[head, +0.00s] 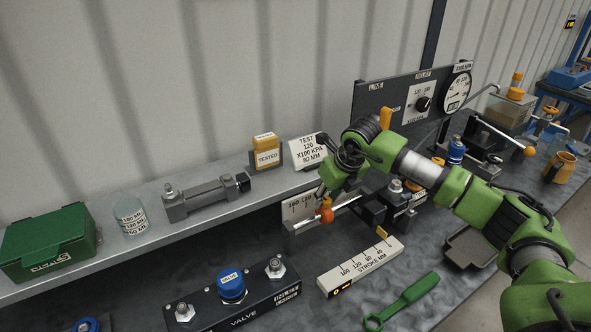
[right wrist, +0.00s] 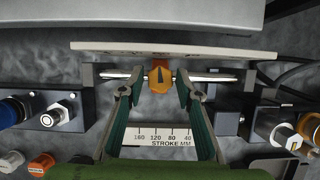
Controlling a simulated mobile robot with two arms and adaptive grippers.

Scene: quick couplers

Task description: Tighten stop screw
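An orange stop screw (head: 326,214) with a knob-like head sits on a thin metal rod (head: 347,206) in front of an upright scale plate (head: 300,207). In the right wrist view the orange head (right wrist: 160,76) shows a dark pointer mark, and the rod runs out to both sides of it. My right gripper (right wrist: 160,82) has one finger on each side of the orange head, with visible gaps, so it is open. In the head view my right gripper (head: 330,190) is just above the screw, partly hiding the rod. My left gripper is in neither view.
A stroke ruler (head: 360,267) and a green spanner (head: 400,302) lie on the bench in front. A valve block (head: 232,302) stands at left front. A gauge panel (head: 400,105) rises behind. The shelf (head: 150,243) holds a green box (head: 48,243) and a cylinder (head: 205,198).

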